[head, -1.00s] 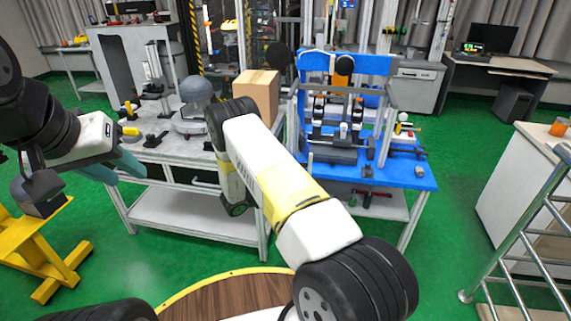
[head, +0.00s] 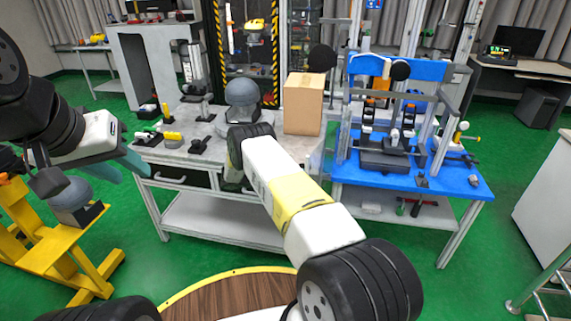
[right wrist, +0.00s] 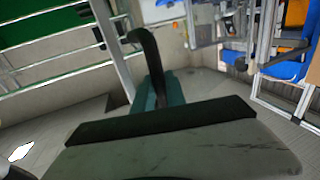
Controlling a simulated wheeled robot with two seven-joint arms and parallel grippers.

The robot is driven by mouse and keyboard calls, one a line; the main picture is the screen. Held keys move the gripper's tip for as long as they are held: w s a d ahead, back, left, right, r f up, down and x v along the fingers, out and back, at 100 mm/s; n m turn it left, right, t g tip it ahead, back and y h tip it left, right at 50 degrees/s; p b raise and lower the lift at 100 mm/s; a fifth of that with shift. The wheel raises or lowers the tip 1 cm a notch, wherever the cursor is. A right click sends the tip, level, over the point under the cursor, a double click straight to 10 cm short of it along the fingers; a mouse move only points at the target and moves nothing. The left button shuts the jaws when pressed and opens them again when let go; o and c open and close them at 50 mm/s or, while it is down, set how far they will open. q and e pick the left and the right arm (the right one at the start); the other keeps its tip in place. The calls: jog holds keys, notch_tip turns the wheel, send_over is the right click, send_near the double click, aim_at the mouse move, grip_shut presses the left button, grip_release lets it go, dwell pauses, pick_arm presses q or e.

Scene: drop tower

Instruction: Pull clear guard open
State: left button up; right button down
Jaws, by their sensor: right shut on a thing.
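The tall frame (head: 277,52) with yellow-and-black striped edges stands behind the workbench; its clear panel is hard to make out against the dark interior. In the right wrist view, my right gripper (right wrist: 165,92) has teal fingers shut on a dark curved piece (right wrist: 148,50) that looks like a handle. What that piece is fixed to is not clear. In the head view my right forearm reaches over the bench and hides the right gripper. My left gripper (head: 125,167) is at the left, with its teal fingers apart and empty, short of the bench.
A cardboard box (head: 303,108) and a grey dome-shaped device (head: 242,95) stand on the workbench (head: 210,152). A blue rig (head: 455,180) stands to its right. A yellow stand (head: 60,240) is at the lower left. Metal rails (head: 540,270) are at the lower right.

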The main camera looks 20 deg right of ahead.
jog(key=shift+w, duration=0.15)
jog(key=c, duration=1.4)
grip_release()
jog(key=shift+o, duration=0.2)
jog(key=w+a, duration=0.1)
jog(key=a, duration=0.6)
jog(key=shift+w+a, duration=0.25)
jog(key=shift+a, duration=0.1)
